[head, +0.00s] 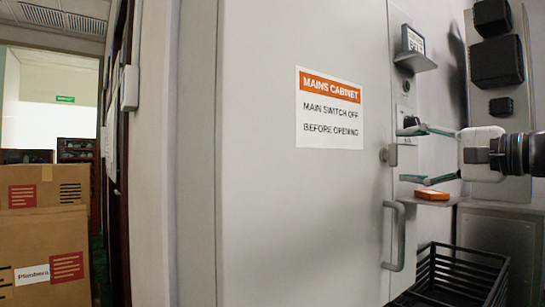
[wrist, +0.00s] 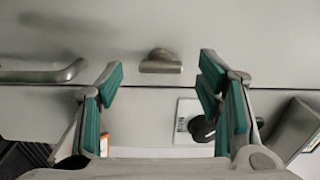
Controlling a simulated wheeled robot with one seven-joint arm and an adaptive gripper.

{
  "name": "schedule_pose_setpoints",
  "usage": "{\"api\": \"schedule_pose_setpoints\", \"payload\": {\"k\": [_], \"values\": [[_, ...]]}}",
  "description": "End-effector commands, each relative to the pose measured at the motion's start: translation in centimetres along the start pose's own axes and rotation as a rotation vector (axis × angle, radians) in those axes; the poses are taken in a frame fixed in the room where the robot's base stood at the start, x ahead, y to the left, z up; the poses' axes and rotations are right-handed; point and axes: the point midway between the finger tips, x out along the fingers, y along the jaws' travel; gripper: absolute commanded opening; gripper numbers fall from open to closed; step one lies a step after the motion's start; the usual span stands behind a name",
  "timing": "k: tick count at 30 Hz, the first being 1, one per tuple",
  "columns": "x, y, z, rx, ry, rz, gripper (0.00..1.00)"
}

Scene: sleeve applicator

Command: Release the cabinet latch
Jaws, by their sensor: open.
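The grey cabinet door (head: 260,220) fills the middle of the head view and looks closed. A small metal latch (head: 389,154) sits at its right edge, above the bar handle (head: 397,235). My gripper (head: 404,154) comes in from the right, open, one finger above the latch's height and one below. In the wrist view the latch (wrist: 160,64) lies between the fingertips of my gripper (wrist: 161,68), with a visible gap on each side. The bar handle (wrist: 45,73) is outside the left finger. I cannot tell how far the fingertips are from the door.
A sign (head: 330,110) reads "Mains cabinet, main switch off before opening". A black knob (wrist: 202,129) is beside the right finger. An orange item (head: 432,194) lies on a small shelf below my gripper. A black crate (head: 455,276) stands below; cartons (head: 45,240) stand far left.

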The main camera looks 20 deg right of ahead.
Motion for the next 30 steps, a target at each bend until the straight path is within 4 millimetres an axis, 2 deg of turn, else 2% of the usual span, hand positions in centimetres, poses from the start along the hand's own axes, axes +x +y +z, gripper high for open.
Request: {"api": "schedule_pose_setpoints", "payload": {"k": [6, 13, 19, 30], "values": [[-4.7, 0.0, -0.1, -0.001, 0.004, -0.001, 0.60], [-8.2, 0.0, -0.1, 0.000, 0.002, 0.000, 0.60], [-9.2, 0.1, 0.0, 0.000, 0.000, 0.001, 0.60], [-9.3, 0.0, 0.0, -0.001, 0.000, 0.001, 0.60]]}}
